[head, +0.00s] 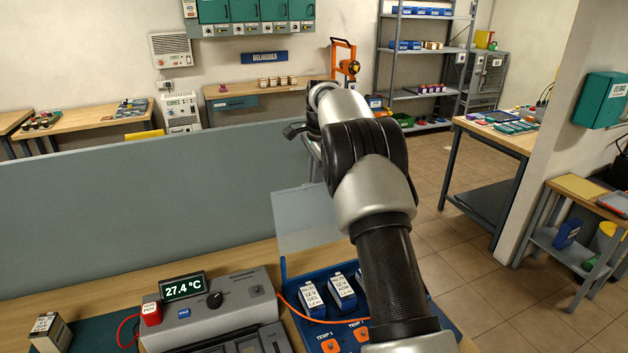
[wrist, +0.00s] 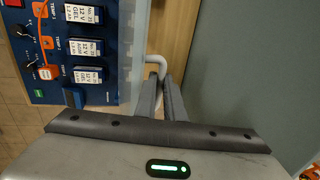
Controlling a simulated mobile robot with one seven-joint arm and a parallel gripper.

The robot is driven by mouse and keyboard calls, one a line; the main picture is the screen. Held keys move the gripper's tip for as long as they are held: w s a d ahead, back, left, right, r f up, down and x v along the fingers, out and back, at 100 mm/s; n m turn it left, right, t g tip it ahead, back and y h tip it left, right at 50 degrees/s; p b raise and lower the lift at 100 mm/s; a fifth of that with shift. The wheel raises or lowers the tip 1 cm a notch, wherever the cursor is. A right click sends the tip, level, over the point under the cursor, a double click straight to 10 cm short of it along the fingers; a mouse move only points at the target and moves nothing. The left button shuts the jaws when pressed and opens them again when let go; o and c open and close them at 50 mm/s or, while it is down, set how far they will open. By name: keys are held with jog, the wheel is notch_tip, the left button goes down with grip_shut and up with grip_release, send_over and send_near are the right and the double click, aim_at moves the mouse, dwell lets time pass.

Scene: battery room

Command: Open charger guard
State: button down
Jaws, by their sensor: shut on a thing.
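The charger guard (head: 303,222) is a clear, pale panel standing raised at the back of the blue charger (head: 285,268) in the head view. My arm hides its right part. In the wrist view a light strip beside the charger (wrist: 112,85) looks like the guard seen nearly edge-on (wrist: 136,45). My gripper (wrist: 162,82) is shut on a pale, curved bar there, which looks like the guard's handle (wrist: 155,60). The fingers are beside the charger, over the bench side. In the head view my arm covers the gripper.
Labelled batteries (head: 312,298) sit in the charger, with orange tags and cables near them. A grey unit (head: 210,310) with a temperature display (head: 183,287) stands to the left. A grey-green partition (head: 150,195) rises behind the bench. A loose battery (head: 50,333) stands at far left.

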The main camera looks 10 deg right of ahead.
jog(key=shift+a+r, duration=0.1)
jog(key=shift+r, duration=0.05)
jog(key=c, duration=1.8)
grip_release()
jog(key=shift+c, duration=0.2)
jog(key=s+r+p, duration=0.1)
jog(key=s+r, duration=0.2)
jog(key=r, duration=1.4)
jog(key=shift+s+d, duration=0.2)
jog(key=shift+d, duration=0.05)
